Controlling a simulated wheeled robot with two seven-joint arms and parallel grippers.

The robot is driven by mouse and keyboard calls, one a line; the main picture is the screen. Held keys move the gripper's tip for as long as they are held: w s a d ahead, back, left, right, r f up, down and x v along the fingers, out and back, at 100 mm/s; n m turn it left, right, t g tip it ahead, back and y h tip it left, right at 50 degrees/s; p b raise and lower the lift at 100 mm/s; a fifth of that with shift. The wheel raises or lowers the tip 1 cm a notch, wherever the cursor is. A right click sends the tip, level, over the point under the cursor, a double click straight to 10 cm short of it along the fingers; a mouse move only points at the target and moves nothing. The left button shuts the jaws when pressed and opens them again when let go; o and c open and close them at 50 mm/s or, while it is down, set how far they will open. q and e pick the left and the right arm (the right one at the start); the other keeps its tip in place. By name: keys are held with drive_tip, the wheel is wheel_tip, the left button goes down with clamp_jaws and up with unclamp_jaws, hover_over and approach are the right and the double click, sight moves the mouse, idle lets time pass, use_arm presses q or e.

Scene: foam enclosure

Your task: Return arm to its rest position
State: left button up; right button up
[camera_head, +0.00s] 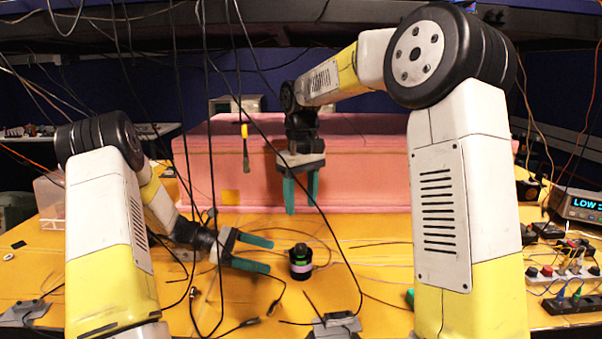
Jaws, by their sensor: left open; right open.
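My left gripper (256,253) is low over the yellow table at the centre left. Its two green fingers are spread and point right, with nothing between them. My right gripper (301,192) hangs higher, in front of the pink foam block. Its green fingers point down and stand apart, also empty. My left arm (105,220) bends in from the left, and my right arm (445,180) rises tall on the right and reaches across to the left. A black cylinder with a green and purple band (300,262) stands upright on the table, just right of my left gripper's fingertips.
The pink foam enclosure (370,170) stands across the back. Dark cables hang in front of the arms, and more lie on the yellow table (390,270). A grey metal fixture (335,325) sits at the front centre. Power strips (572,300) and a lit display (585,205) are at right.

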use_arm(q)
drive_tip(key=shift+v, duration=0.95)
drive_tip(key=shift+s+r, duration=0.2)
drive_tip(key=shift+r, duration=0.15)
use_arm(e)
drive_tip(key=s+d+r+m+t+y, duration=0.1)
drive_tip(key=s+d+r+m, duration=0.15)
drive_tip(key=s+d, duration=0.2)
drive_tip(key=s+d+r+m+t, duration=0.1)
drive_tip(key=s+d+r+t, duration=0.1)
drive_tip(key=s+d+r, duration=0.3)
use_arm(q)
drive_tip(key=s+a+r+m+t+y, duration=0.1)
drive_tip(key=s+r+m+t+y, duration=0.2)
drive_tip(key=s+r+m+y, duration=0.3)
drive_tip(key=s+a+r+m+t+y, duration=0.1)
drive_tip(key=s+r+m+t+y, duration=0.2)
drive_tip(key=s+r+m, duration=0.9)
drive_tip(key=s+y, duration=0.3)
drive_tip(key=s, duration=0.2)
drive_tip(key=shift+m, duration=0.3)
use_arm(e)
drive_tip(key=s+d+f+m+t, duration=0.1)
drive_tip(key=s+d+f+m, duration=0.1)
drive_tip(key=s, duration=0.5)
drive_tip(key=s+d+f+m+t+y, duration=0.1)
drive_tip(key=s+d+f+t, duration=0.1)
drive_tip(key=s, duration=0.4)
drive_tip(key=shift+s+d+f+m, duration=0.3)
drive_tip(key=shift+s+d+m, duration=0.05)
